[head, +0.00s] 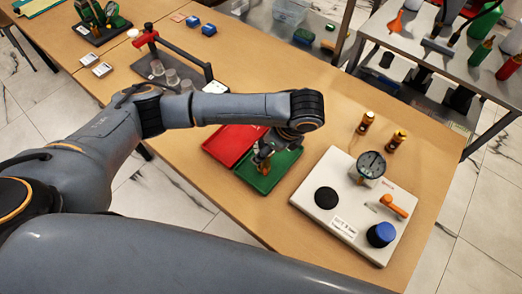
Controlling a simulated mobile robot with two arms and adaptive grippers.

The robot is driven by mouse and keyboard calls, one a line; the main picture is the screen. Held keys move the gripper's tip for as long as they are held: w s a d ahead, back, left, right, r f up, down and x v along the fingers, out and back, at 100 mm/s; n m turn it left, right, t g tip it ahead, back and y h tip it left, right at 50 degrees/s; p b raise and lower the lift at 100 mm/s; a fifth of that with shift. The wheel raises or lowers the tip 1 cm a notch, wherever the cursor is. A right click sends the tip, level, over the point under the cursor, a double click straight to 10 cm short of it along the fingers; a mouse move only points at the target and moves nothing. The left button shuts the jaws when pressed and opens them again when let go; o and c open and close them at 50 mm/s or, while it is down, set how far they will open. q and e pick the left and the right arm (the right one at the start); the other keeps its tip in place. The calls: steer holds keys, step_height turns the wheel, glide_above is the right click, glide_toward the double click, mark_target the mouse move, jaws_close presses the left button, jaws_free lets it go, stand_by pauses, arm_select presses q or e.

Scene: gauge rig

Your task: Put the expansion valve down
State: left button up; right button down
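My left gripper (263,160) points down over the green tray (284,172), low and close to its floor. The gripper is small and dark here, and its own wrist covers part of it. I cannot tell whether its fingers are open or shut, or whether a small brass-coloured bit at them is a held part. I cannot clearly make out the expansion valve. Two brass fittings, one at the back (366,122) and one nearer (397,140), stand upright on the table behind the gauge rig. My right gripper is not in view.
A red tray (228,146) adjoins the green one. The white gauge rig (325,220) stands to the right, with a dial gauge (371,165), orange lever (394,206), black knob and blue knob (381,234). Bare table lies behind the trays.

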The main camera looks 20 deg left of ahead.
arm_select(q)
steer(key=v, duration=0.7)
steer(key=shift+p, duration=0.45)
